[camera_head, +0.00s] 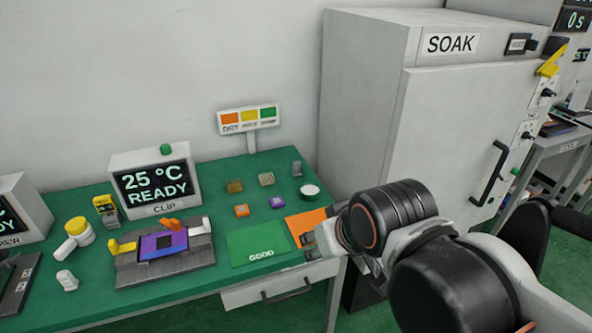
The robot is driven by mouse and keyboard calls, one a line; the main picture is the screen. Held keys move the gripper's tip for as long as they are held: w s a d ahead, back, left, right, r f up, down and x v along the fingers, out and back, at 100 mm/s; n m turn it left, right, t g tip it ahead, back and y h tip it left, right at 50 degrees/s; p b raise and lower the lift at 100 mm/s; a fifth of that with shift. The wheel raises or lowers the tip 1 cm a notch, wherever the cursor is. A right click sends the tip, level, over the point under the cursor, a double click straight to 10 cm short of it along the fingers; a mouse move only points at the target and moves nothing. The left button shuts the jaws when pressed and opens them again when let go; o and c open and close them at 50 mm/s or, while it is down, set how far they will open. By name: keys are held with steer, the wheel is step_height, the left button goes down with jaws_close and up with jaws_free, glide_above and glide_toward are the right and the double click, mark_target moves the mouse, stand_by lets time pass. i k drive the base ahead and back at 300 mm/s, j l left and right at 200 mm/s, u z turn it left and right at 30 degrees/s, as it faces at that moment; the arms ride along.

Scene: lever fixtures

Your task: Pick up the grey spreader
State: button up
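A small grey upright piece (297,168) stands at the back right of the green table; it looks like the grey spreader, though it is too small to be sure. A round white-topped pot (309,191) stands just in front of it. My gripper (310,240) is low over the table's front right, by the orange mat, apart from and nearer than the grey piece. My arm hides most of the gripper, and I cannot tell how far its fingers are open.
Several small blocks lie near the grey piece. A green GOOD mat (258,246) and the orange mat (304,222) lie in front. A clip fixture (165,252) and a display box (155,185) stand left. The SOAK cabinet (365,95) rises close at the right.

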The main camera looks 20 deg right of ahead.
mark_target(296, 172)
steer(key=i+j, duration=0.1)
steer(key=i, duration=0.4)
steer(key=i+j, duration=0.15)
steer(key=i, duration=0.35)
steer(key=k, duration=0.1)
steer(key=i, duration=0.15)
steer(key=z, duration=0.05)
